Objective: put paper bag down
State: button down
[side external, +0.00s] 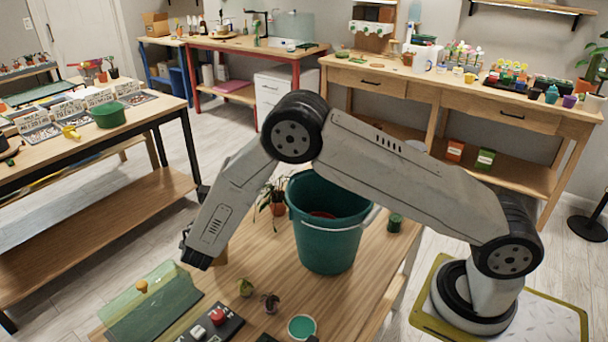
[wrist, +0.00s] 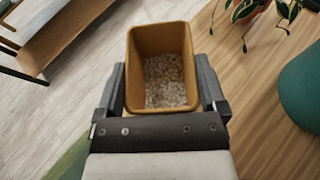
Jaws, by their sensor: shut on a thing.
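The paper bag (wrist: 162,80) is a brown, open-topped, box-like bag with pale pebbles inside. It sits upright between the two fingers of my gripper (wrist: 161,92) in the wrist view. My gripper is shut on its sides. In the side external view my gripper (side external: 196,256) is low over the left part of the wooden table (side external: 384,262). Only a small brown strip of the bag (side external: 221,256) shows there, behind the gripper. Whether the bag's base touches the table is hidden.
A teal bucket (side external: 328,248) and a potted plant (side external: 276,205) stand right of my gripper. In front are a green translucent lid (side external: 140,298), a red-button panel (side external: 216,321), two tiny plants (side external: 246,287) and a teal-topped cup (side external: 302,327). The table's left edge is close.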

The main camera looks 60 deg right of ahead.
jog(key=shift+f, duration=1.35)
grip_release()
jog(key=v, duration=1.2)
